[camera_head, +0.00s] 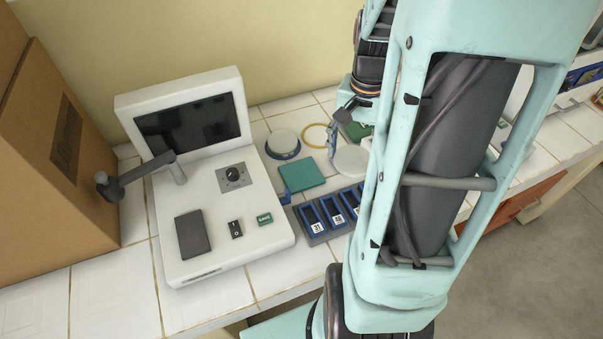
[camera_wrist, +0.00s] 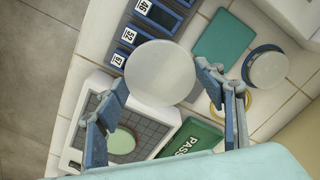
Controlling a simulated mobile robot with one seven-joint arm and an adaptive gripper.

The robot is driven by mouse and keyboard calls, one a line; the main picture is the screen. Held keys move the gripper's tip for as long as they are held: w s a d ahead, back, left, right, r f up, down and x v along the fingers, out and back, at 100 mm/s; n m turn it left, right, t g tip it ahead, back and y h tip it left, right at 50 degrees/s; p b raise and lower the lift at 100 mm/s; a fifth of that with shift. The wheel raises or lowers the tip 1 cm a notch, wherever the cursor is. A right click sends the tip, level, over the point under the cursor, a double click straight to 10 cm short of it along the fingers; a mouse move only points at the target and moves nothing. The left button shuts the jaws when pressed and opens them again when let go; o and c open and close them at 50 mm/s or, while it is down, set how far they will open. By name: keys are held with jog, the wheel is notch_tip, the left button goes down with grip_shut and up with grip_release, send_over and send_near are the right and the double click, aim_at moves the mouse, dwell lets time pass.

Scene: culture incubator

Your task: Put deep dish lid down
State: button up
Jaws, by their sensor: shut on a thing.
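The lid, a pale round disc (camera_wrist: 160,66), is between the fingertips of my gripper (camera_wrist: 162,80) in the wrist view. The gripper is shut on it at opposite edges. The disc (camera_head: 350,160) also shows in the head view, with one finger at its left edge; my arm hides the other finger. A round dish with a pale top and blue rim (camera_head: 283,145) stands on the bench to the left; it also shows in the wrist view (camera_wrist: 267,67). In the wrist view, a pale green round dish (camera_wrist: 122,142) sits on a gridded device (camera_wrist: 150,128).
A teal square pad (camera_head: 302,176) and a yellow ring (camera_head: 315,135) lie on the tiled bench. A rack with numbered blue slots (camera_head: 322,240) stands in front. A green PASS tray (camera_wrist: 193,137) lies beside the gridded device. A white instrument with a screen (camera_head: 215,185) fills the left.

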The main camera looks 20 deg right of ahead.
jog(key=w+a+f+p, duration=0.1)
jog(key=w+a+f, duration=0.2)
jog(key=w+a, duration=0.25)
send_over(301, 173)
jog(key=f, duration=0.4)
jog(key=f+p, duration=0.1)
jog(key=shift+s+d+f, duration=0.2)
jog(key=shift+s+f, duration=0.2)
jog(key=shift+w+a+f, duration=0.25)
jog(key=shift+w+f, duration=0.05)
jog(key=shift+f, duration=1.7)
jog(key=shift+f, duration=0.2)
jog(key=o, duration=1.1)
jog(key=shift+c, duration=0.2)
jog(key=shift+r, duration=0.15)
